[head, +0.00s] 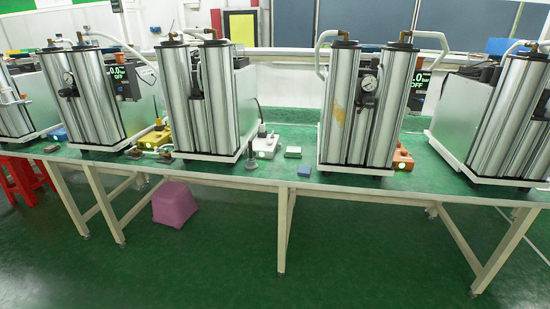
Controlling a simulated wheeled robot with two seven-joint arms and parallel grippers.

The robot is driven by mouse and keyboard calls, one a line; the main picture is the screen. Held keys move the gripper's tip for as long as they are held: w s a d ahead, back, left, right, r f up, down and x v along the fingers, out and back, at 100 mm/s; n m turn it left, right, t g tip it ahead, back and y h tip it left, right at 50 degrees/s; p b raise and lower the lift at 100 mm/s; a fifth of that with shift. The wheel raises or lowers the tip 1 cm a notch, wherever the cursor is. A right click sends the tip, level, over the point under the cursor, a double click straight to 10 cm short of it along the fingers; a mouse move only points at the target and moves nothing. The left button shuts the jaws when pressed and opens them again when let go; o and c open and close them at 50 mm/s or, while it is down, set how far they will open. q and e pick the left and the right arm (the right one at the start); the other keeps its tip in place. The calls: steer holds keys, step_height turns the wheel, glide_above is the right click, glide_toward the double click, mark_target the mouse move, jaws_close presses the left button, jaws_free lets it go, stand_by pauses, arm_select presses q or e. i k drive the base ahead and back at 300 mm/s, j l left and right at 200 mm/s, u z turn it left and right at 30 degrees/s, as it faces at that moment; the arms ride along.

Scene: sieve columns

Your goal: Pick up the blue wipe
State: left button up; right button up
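A small flat blue block (304,170), which looks like the blue wipe, lies on the green table top (225,173) close to its front edge. Neither of my grippers is in the head view.
Silver column units (203,98) and (362,105) stand either side of the wipe. A white pedal-like box (266,143) is further left. Below are table legs (284,230) and a purple stool (174,204).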

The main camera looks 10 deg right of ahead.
mark_target(304, 171)
steer(key=i+j+z, duration=0.15)
steer(key=i, duration=0.3)
steer(key=i+z, duration=0.2)
steer(key=i, duration=0.3)
steer(key=i+j+z, duration=0.15)
steer(key=i+j, duration=0.15)
steer(key=i, duration=0.1)
